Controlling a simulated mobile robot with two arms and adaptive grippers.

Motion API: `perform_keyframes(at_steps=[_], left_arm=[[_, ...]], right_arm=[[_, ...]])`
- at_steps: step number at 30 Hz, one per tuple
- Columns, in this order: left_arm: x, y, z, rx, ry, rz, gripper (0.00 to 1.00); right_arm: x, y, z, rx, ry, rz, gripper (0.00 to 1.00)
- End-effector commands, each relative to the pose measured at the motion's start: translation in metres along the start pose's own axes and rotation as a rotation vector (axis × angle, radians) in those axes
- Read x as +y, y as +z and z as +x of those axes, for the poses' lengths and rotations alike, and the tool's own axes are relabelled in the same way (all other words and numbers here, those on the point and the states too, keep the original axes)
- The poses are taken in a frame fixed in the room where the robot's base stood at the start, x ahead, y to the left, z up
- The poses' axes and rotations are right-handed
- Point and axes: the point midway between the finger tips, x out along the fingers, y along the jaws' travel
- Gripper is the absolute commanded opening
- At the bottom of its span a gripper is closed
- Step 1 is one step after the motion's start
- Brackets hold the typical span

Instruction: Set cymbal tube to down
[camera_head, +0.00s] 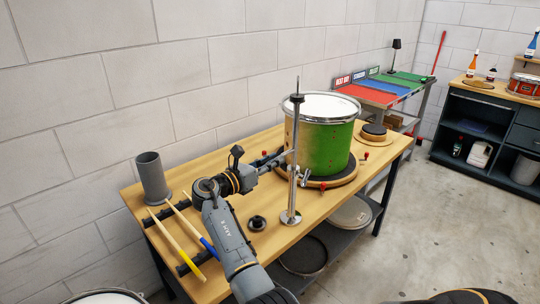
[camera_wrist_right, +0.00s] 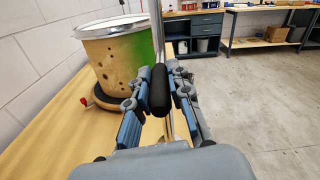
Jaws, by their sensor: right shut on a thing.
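The cymbal tube (camera_head: 295,130) is a thin upright silver rod with a dark fitting near its top. It rises from a round metal base (camera_head: 290,217) at the bench's front edge, in front of the green drum. In the wrist view its pole (camera_wrist_right: 156,35) runs up behind a black cylindrical grip (camera_wrist_right: 161,92). My right gripper (camera_head: 284,157) reaches the stand from the left at about mid-height. In the wrist view its fingers (camera_wrist_right: 163,84) are shut on the black grip. How the grip joins the tube is hidden. My left gripper is not in view.
The green drum (camera_head: 325,146) sits on a round dark stand just behind the tube. A grey cup (camera_head: 151,177), drumsticks (camera_head: 176,233) and a black round piece (camera_head: 257,223) are on the wooden bench (camera_head: 330,205). Floor to the right is free.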

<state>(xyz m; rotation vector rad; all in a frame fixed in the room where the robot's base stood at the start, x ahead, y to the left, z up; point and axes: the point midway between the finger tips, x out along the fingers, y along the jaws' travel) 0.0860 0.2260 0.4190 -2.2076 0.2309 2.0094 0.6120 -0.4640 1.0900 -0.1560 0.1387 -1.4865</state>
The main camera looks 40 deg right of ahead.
Motion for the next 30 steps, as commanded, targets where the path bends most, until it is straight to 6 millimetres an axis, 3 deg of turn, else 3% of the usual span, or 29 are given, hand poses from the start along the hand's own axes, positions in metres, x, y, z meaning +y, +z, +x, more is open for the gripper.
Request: perform_keyframes(at_steps=[8,9,12,23,30], left_arm=[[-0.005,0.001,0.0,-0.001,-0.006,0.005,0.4],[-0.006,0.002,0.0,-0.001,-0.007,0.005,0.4],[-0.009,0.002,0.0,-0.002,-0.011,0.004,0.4],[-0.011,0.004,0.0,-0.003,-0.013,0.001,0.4],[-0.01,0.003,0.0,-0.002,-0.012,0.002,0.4]], right_arm=[[0.0,-0.008,0.0,0.01,-0.002,-0.01,0.0],[0.0,-0.008,0.0,0.01,-0.002,-0.011,0.27],[0.0,-0.007,0.0,0.009,-0.002,-0.01,0.42],[0.0,-0.004,-0.005,0.005,0.0,-0.006,0.42],[0.001,-0.005,-0.048,0.006,0.003,-0.008,0.42]])
